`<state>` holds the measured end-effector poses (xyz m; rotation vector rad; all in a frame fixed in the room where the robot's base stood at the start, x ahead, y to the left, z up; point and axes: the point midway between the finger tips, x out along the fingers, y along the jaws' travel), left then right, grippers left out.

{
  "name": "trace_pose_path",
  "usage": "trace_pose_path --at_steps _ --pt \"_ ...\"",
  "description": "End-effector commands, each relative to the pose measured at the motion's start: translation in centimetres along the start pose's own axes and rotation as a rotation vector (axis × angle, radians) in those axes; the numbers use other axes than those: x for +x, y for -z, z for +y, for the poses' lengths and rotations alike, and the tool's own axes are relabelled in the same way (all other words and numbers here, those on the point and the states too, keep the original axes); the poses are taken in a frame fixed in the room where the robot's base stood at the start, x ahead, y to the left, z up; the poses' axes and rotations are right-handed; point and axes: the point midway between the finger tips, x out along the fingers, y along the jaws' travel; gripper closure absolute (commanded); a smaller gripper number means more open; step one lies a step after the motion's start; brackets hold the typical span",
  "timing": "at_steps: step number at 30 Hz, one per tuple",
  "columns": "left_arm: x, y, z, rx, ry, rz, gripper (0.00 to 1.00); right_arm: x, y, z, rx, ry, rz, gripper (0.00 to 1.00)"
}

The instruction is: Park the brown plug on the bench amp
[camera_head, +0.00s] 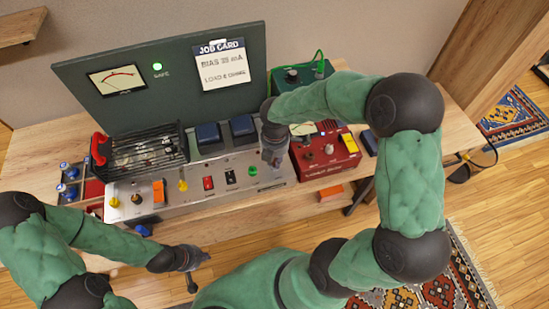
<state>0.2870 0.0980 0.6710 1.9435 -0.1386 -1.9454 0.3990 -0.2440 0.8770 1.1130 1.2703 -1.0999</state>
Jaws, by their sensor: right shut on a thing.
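The bench amp (215,172) is a long silver chassis on the wooden bench, with a dark green back panel, transformers and a sloped front panel. My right gripper (273,160) points down at the right end of its front panel. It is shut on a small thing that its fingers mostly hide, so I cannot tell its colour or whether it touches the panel. A small brown piece (137,199) shows on the left of the front panel; I cannot tell if it is a plug or a knob. My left gripper (200,273) is open and empty in front of the bench.
A yellow plug (183,185), red switch (208,183) and green plug (252,171) are on the front panel. A red box (325,152) stands right of the amp, close to my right gripper. A tube cage (145,150) and blue-capped parts (70,180) are at left.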

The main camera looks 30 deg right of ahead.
Motion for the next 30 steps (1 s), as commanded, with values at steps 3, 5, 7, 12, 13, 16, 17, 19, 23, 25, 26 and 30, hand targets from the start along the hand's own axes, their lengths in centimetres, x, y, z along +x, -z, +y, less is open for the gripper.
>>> trace_pose_path --at_steps 3,5,7,12,13,16,17,19,23,25,26,30 --pt "0.1 0.0 0.0 0.0 0.0 0.0 1.0 0.1 0.0 0.0 0.0 0.0 0.0 1.0" --pt "0.0 0.0 0.0 0.0 0.0 0.0 1.0 0.1 0.0 0.0 0.0 0.0 0.0 1.0" --pt "0.0 0.0 0.0 0.0 0.0 0.0 1.0 0.1 0.0 0.0 0.0 0.0 0.0 1.0" --pt "0.0 0.0 0.0 0.0 0.0 0.0 1.0 0.1 0.0 0.0 0.0 0.0 0.0 0.54" --pt "0.0 0.0 0.0 0.0 0.0 0.0 1.0 0.1 0.0 0.0 0.0 0.0 0.0 0.51" --pt "0.0 0.0 0.0 0.0 0.0 0.0 1.0 0.1 0.0 0.0 0.0 0.0 0.0 0.51" --pt "0.0 0.0 0.0 0.0 0.0 0.0 1.0 0.1 0.0 0.0 0.0 0.0 0.0 0.51" --pt "0.0 0.0 0.0 0.0 0.0 0.0 1.0 0.1 0.0 0.0 0.0 0.0 0.0 0.51" --pt "0.0 0.0 0.0 0.0 0.0 0.0 1.0 0.0 0.0 0.0 0.0 -0.001 0.0 0.51" --pt "0.0 0.0 0.0 0.0 0.0 0.0 1.0 -0.4 0.0 0.1 0.001 -0.002 0.0 0.51" --pt "0.0 0.0 0.0 0.0 0.0 0.0 1.0 -0.7 0.0 0.1 0.001 -0.003 -0.001 0.51" --pt "0.0 0.0 0.0 0.0 0.0 0.0 1.0 -2.7 0.0 0.1 0.0 -0.004 -0.001 0.51"
